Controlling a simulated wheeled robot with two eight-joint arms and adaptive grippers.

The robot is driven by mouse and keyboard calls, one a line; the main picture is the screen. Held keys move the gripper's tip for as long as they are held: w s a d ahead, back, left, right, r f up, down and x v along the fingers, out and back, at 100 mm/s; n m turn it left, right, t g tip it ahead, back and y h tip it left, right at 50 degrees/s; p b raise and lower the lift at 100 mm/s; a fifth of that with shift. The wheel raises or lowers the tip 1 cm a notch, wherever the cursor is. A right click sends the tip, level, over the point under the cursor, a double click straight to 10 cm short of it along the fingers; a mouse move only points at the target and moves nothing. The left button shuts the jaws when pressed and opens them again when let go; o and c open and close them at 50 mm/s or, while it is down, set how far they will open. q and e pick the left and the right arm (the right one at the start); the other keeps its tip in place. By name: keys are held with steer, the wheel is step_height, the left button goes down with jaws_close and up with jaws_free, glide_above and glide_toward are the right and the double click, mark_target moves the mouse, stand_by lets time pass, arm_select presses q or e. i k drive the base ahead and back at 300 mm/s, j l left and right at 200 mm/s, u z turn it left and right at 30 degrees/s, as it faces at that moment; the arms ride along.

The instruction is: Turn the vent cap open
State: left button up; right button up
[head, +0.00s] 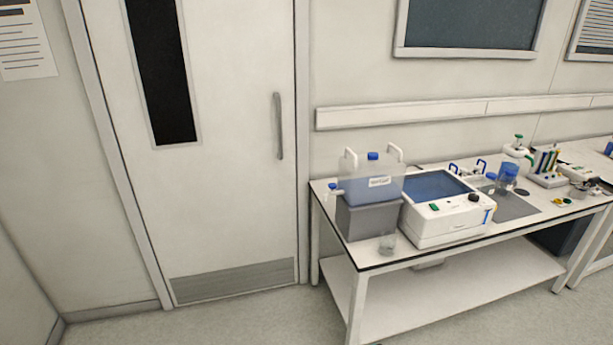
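A translucent carboy (370,182) with blue-tinted liquid and a small label sits on a grey block (371,218) at the left end of the bench. A small blue cap (373,156) is on its top, between two white handles. It looks like the vent cap, but it is too small to tell how far it is turned. A blue-topped tap (333,187) sticks out from the carboy's left side. Neither of my grippers is in view.
The carboy stands on a white bench (375,263) with a lower shelf. A white water bath (446,212) is right beside the block. A closed door (225,150) is to the left; the floor in front is clear.

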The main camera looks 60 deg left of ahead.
mark_target(372, 155)
steer(key=u, duration=1.5)
